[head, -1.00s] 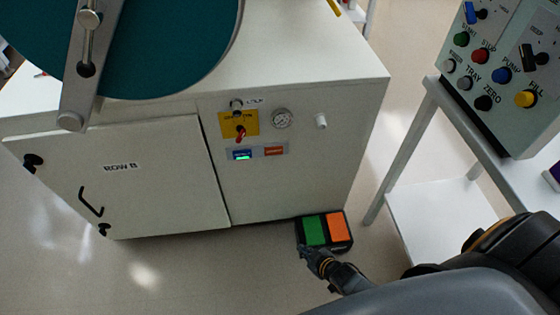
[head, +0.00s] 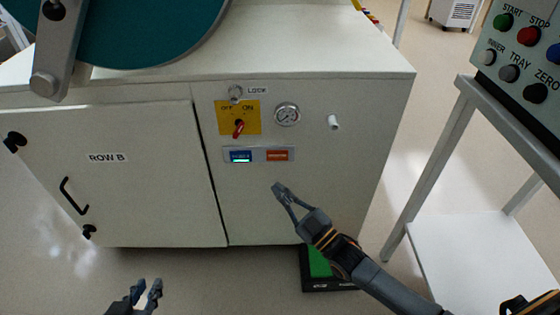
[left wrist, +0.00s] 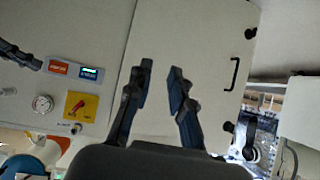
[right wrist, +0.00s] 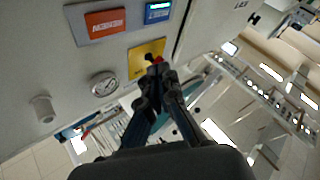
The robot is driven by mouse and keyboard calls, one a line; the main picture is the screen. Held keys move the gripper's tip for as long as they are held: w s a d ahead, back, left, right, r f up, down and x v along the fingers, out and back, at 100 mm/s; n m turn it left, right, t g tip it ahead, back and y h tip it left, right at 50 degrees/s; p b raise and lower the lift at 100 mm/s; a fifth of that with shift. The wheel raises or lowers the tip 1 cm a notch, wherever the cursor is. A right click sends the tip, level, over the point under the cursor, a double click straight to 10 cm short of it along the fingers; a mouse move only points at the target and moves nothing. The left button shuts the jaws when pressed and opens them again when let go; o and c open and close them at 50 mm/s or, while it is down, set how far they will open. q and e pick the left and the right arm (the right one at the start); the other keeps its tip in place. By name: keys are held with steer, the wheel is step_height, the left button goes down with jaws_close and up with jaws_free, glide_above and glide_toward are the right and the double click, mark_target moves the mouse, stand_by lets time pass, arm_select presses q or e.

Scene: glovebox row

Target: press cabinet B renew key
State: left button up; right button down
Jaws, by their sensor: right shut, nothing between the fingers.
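The orange renew key (head: 277,155) sits beside a blue lit display (head: 240,156) on a small grey panel on the front of the ROW B cabinet (head: 320,200). In the right wrist view the renew key (right wrist: 105,22) is upside down, up and left of the fingertips. The renew key (left wrist: 58,67) also shows in the left wrist view. My right gripper (head: 279,188) is shut and empty, just below the key in the head view and apart from it. Its fingers (right wrist: 158,80) show in the right wrist view. My left gripper (head: 145,292) is open and empty, low in front of the cabinet.
Above the panel are a yellow plate with a red switch (head: 238,128), a gauge (head: 287,114) and a white knob (head: 333,122). A pedal with a green pad (head: 319,262) lies on the floor, partly hidden by my right arm. A grey-framed stand (head: 432,165) is at right.

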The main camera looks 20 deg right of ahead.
mark_target(269, 153)
arm_select(q)
steer(key=shift+w, duration=0.1)
arm_select(e)
steer(key=shift+w, duration=0.1)
